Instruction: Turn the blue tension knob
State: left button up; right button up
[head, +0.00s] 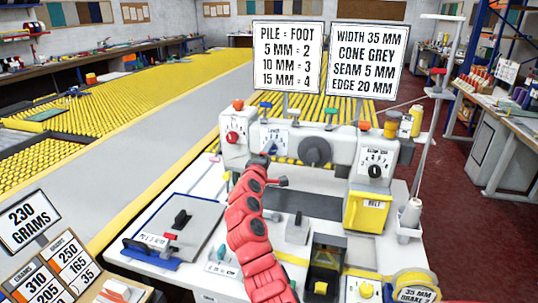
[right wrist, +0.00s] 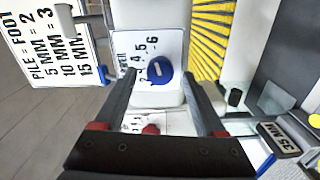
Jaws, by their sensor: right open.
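The blue tension knob (right wrist: 159,69) sits on a white dial plate with black numbers in the right wrist view. In the head view its dial (head: 275,137) is on the front of the white machine, with its lower part hidden by my gripper. My right gripper (right wrist: 161,78) is open, its two dark fingers apart on either side of the knob in the picture. I cannot tell whether the fingertips reach around the knob or stop in front of it. In the head view my right gripper (head: 264,160) is small at the end of my red arm. My left gripper is not in view.
A red knob (head: 232,138) is left of the dial and a large dark handwheel (head: 315,151) right of it. A black knob (head: 375,171) and a yellow box (head: 367,212) are further right. Two signs (head: 288,57) stand above the machine. A grey plate (head: 178,222) lies left.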

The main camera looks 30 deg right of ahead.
jog(key=b+v, duration=0.2)
jog(key=v, duration=1.4)
jog(key=shift+s+a, duration=0.3)
